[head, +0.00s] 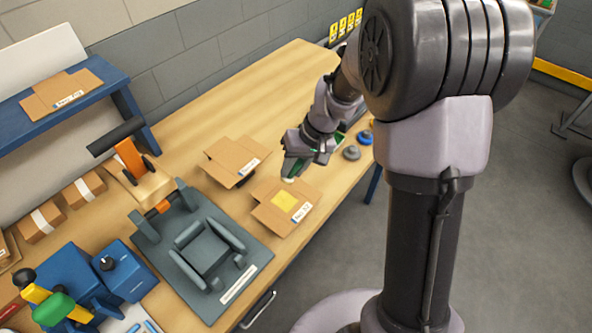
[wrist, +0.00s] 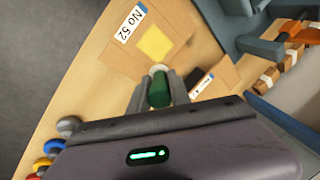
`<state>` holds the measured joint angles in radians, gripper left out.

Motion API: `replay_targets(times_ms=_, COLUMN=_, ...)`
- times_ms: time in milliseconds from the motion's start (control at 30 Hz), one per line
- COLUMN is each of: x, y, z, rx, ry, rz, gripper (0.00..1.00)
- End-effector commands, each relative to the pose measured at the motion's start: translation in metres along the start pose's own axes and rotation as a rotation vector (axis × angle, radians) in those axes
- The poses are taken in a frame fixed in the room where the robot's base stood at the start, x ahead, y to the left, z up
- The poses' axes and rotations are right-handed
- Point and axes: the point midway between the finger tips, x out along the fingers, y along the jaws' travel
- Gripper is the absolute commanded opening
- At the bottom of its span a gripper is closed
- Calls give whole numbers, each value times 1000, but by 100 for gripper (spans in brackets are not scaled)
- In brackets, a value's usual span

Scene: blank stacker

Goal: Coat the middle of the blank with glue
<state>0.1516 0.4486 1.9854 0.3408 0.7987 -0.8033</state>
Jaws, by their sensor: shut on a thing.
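A flat brown cardboard blank (head: 268,217) with a label reading No 52 lies on the wooden table; it also shows in the wrist view (wrist: 112,64). A yellow square patch (head: 285,201) covers its middle, clear in the wrist view too (wrist: 155,44). My gripper (head: 298,160) is shut on a green cylindrical glue applicator (wrist: 159,92) with a pale tip (wrist: 157,70). The tip is by the blank's edge next to the yellow patch. I cannot tell whether it touches the cardboard. In the head view the fingers hide most of the applicator.
A second blank (head: 228,152) lies just beyond, on the left. A grey forming fixture (head: 205,250) stands on a mat at the front left. Grey (head: 351,152) and blue (head: 366,138) round pieces sit by the right edge. The table's far part is clear.

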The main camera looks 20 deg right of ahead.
Motion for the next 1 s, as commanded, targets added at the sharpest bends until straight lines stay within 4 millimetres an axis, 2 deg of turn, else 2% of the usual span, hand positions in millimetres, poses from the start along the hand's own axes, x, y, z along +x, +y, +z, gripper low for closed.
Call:
replay_targets(times_ms=100, x=-12, y=-6, z=-4, rx=-1, ry=1, rz=0, gripper=0)
replay_targets(times_ms=400, x=-32, y=-17, z=-11, rx=1, ry=1, rz=0, gripper=0)
replay_targets(times_ms=1000, x=-32, y=-18, z=-11, rx=2, ry=1, rz=0, gripper=0)
